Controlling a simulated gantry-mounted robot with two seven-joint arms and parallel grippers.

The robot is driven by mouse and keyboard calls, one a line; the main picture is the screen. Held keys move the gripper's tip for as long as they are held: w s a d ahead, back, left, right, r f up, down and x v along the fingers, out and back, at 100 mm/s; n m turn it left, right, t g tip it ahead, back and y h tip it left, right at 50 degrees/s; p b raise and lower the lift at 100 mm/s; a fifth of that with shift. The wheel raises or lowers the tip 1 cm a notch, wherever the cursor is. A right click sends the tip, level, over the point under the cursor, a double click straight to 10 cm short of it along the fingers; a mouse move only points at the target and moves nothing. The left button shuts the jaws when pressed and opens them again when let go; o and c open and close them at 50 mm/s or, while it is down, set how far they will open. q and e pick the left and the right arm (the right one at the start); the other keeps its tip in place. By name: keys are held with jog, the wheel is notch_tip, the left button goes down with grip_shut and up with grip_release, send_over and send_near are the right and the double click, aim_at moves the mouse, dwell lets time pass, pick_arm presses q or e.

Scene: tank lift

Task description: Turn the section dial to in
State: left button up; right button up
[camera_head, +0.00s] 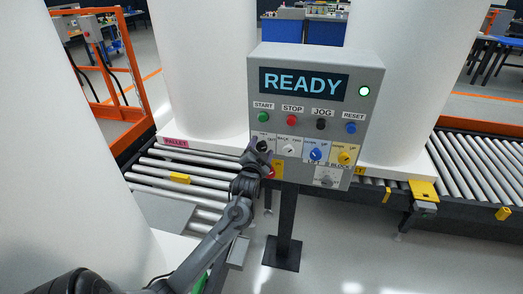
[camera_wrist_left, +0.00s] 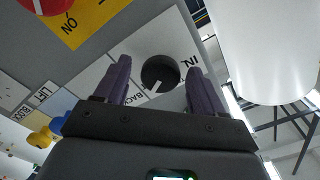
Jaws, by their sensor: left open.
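The section dial, a round dark knob (camera_wrist_left: 160,70) on a white label plate, shows in the left wrist view. The word IN stands to its right; another word, seemingly BACK, stands at its lower left. A white pointer mark on the knob is turned to the lower left, away from IN. My left gripper (camera_wrist_left: 159,66) is open, one finger on each side of the knob, with gaps visible. In the head view my left gripper (camera_head: 257,155) is at the left side of the control panel (camera_head: 320,68) and partly hides the dial there. My right gripper is not in view.
The panel's screen (camera_head: 303,83) reads READY. A blue knob (camera_head: 315,154), a yellow knob (camera_head: 345,157) and a grey knob (camera_head: 327,181) are to the right. Roller conveyors (camera_head: 480,165) and large white cylinders stand behind.

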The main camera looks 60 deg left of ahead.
pick_arm(q)
jog(key=shift+w+a, duration=0.3)
jog(key=shift+a, duration=0.05)
